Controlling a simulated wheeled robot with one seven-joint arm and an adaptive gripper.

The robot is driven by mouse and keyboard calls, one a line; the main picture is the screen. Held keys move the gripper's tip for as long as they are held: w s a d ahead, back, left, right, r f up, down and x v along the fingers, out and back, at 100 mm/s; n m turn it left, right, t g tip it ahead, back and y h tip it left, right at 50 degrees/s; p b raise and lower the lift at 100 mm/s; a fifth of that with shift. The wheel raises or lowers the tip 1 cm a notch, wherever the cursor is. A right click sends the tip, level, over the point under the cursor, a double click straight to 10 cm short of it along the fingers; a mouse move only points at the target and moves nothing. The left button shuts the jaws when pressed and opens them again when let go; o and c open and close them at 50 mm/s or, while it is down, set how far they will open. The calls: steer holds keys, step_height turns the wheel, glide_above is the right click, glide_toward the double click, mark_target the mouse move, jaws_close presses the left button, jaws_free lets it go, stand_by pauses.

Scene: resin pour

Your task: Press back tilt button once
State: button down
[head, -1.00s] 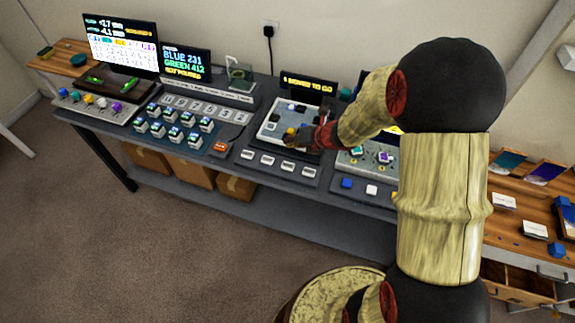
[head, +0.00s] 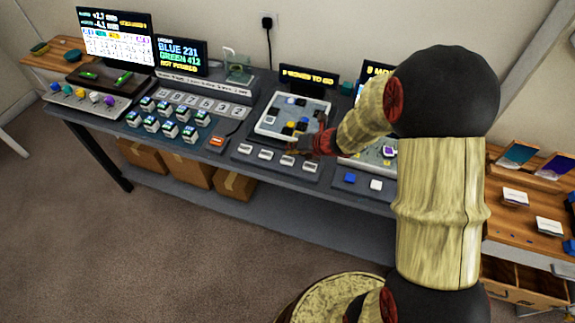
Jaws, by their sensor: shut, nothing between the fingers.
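A row of white buttons sits on the dark panel in front of a pale square tray (head: 268,124) holding dark, yellow and blue pieces. I see the left button (head: 244,148), the second button (head: 265,154), the third button (head: 287,160) and the right button (head: 309,166). Their labels are too small to read, so I cannot tell which one is back tilt. My gripper (head: 291,147) is shut and empty, close to the third button at the tray's front edge. I cannot tell whether it touches anything.
A small display (head: 308,77) with yellow text stands behind the tray. To the right, a panel holds a blue button (head: 349,178) and a white button (head: 376,185), partly behind my arm.

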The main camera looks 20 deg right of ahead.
mark_target(290, 159)
steer(key=shift+f+b, duration=0.35)
steer(key=shift+f, duration=0.35)
steer(key=shift+f, duration=0.15)
stand_by(0.8)
steer(key=shift+f+b, duration=0.3)
steer(key=shift+f+b, duration=0.35)
steer(key=shift+f, duration=0.1)
stand_by(0.8)
steer(key=shift+r, duration=0.1)
steer(key=shift+r+p, duration=0.8)
steer(key=shift+p, duration=0.05)
steer(key=shift+r, duration=0.1)
step_height(290, 159, up, 5)
steer(key=p, duration=0.4)
steer(key=shift+p, duration=0.35)
